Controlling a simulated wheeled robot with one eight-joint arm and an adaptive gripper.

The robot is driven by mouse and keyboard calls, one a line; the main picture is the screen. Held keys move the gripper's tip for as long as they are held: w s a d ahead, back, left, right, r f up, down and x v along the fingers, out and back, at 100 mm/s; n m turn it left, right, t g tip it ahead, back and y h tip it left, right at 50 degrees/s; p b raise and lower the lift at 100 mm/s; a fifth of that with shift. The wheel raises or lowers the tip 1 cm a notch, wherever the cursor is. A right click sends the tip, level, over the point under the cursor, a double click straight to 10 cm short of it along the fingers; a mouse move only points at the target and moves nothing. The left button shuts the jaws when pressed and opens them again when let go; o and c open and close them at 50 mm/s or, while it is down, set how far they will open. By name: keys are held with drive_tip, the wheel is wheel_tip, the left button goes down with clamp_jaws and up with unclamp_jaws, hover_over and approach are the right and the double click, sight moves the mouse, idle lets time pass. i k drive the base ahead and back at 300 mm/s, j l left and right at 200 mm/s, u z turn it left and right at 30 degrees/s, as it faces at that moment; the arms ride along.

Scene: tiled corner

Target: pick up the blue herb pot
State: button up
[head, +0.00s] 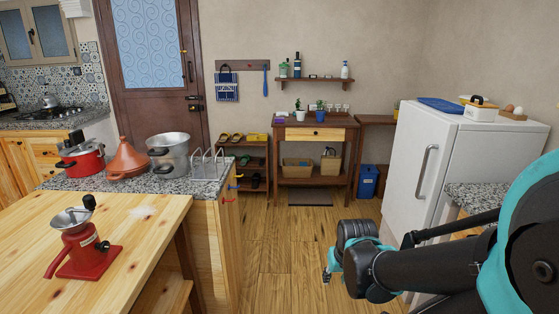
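A small blue pot (320,116) with a green plant stands on the wooden console table (318,134) against the far wall. A white pot (300,116) with a plant stands to its left on the same table. My gripper (327,277) hangs low over the wood floor in front of my arm, far from the table and well this side of the blue pot. Only a small part of the gripper shows, so its fingers are hard to make out. I see nothing held in it.
A white fridge (421,165) stands at the right. A granite counter (122,182) with pots and a wooden table (130,232) with a red grinder (82,245) fill the left. The wood floor between is clear up to a dark mat (310,198) by the console table.

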sight(320, 114)
drive_tip(key=i+z, duration=0.15)
drive_tip(key=i, duration=0.8)
drive_tip(key=i+z, duration=0.15)
drive_tip(key=i, duration=0.8)
drive_tip(key=i+j, duration=0.1)
drive_tip(key=i, duration=0.85)
drive_tip(key=i+z, duration=0.1)
drive_tip(key=i, duration=0.9)
drive_tip(key=j, duration=0.1)
